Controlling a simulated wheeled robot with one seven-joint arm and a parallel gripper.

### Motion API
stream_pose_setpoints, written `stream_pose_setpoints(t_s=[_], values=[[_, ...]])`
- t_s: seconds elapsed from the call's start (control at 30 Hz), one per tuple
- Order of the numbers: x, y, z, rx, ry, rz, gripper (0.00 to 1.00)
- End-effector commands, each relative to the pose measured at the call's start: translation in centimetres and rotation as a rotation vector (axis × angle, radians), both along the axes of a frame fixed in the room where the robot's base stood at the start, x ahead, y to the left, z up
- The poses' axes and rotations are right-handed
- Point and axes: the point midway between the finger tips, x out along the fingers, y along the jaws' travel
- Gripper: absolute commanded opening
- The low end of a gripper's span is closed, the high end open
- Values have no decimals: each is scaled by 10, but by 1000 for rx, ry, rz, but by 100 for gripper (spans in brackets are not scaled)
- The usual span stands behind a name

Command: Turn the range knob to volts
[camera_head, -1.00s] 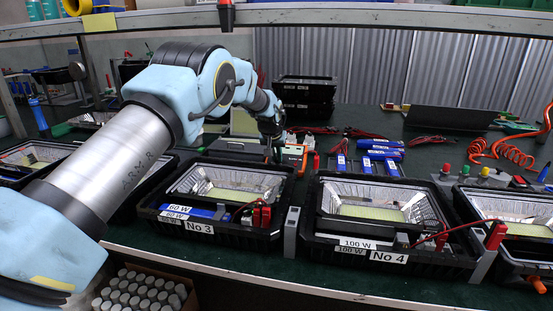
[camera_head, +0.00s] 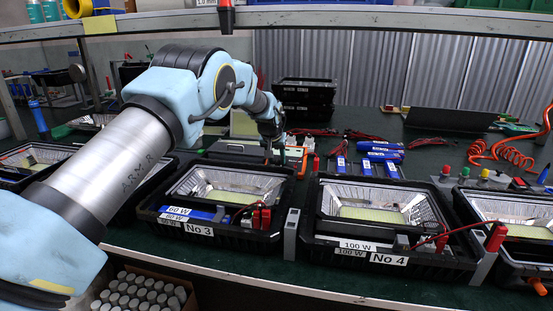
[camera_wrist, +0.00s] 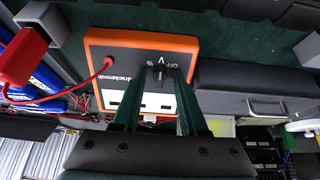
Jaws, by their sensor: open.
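The orange-edged meter (camera_wrist: 140,45) lies in the upper middle of the wrist view. It has a dark face, a white panel and the printed marks OFF, V and %. Its dark range knob (camera_wrist: 158,74) shows between my fingertips. The pointer's setting is too small to tell. My gripper (camera_wrist: 163,72) is open, with one dark green finger on each side of the knob. I cannot tell whether either finger touches it. In the head view my gripper (camera_head: 270,158) is behind the No 3 housing, and the meter's orange edge (camera_head: 296,155) shows just right of it.
A red lead with a plug (camera_wrist: 108,61) sits in the meter's face. A grey clip with a red clamp (camera_wrist: 25,50) is at the left of the wrist view. The No 3 housing (camera_head: 215,232) and No 4 housing (camera_head: 440,262) stand in front on the green bench.

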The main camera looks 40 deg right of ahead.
Motion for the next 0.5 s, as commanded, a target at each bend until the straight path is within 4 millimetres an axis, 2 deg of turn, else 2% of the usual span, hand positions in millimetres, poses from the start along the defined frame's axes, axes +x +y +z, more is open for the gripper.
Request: stream_pose_setpoints(t_s=[0.17,0.5], values=[[-2,3,8,-1,-1,0,42],[-19,28,59,-2,0,0,42]])
